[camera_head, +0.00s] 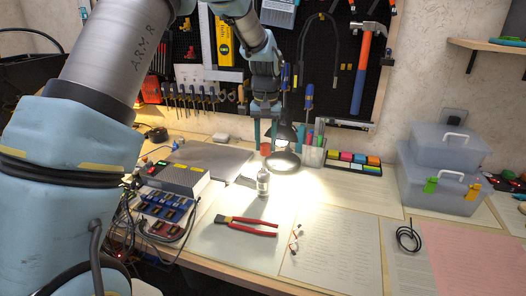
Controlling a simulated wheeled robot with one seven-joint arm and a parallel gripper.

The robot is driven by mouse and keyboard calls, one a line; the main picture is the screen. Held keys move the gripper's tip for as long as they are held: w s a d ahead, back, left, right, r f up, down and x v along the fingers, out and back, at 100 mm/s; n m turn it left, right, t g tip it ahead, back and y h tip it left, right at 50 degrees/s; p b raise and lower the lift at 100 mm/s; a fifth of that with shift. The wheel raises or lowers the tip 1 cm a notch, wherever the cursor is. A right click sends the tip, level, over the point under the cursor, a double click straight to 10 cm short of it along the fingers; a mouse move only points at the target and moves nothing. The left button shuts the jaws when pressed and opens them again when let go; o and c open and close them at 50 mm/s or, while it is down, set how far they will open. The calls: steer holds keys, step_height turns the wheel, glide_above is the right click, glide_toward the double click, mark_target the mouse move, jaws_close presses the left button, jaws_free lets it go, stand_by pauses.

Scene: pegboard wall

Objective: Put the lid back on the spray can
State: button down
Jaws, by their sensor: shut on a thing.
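The spray can (263,184) stands upright on the lit part of the desk, pale with a greyish label. My gripper (265,142) points down above and behind it in the picture, with its two teal fingers close together. A small red piece, which looks like the lid (265,149), shows between the fingertips, and the gripper is shut on it. A gap shows between the lid and the top of the can. The exact depth between them is hard to judge.
Red-handled pliers (248,225) lie in front of the can. A lamp (283,160) and a pen holder (312,152) stand close behind to the right. A grey box (178,178) and wired board (165,212) are left. Clear bins (440,175) stand right. Papers cover the front.

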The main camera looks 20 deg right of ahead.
mark_target(263, 155)
steer(key=shift+w+a, duration=0.1)
steer(key=shift+w, duration=0.15)
steer(key=shift+w+a+f+b, duration=0.15)
steer(key=shift+f+b, duration=0.1)
steer(key=shift+b, duration=0.05)
step_height(263, 155, down, 4)
steer(key=b, duration=0.3)
steer(key=shift+f, duration=0.15)
steer(key=shift+f+b, duration=0.4)
steer(key=shift+f, duration=0.3)
steer(key=shift+p, duration=0.4)
steer(key=shift+f, duration=0.15)
stand_by(1.9)
steer(key=shift+c, duration=1.9)
jaws_free()
steer(key=shift+o, duration=0.3)
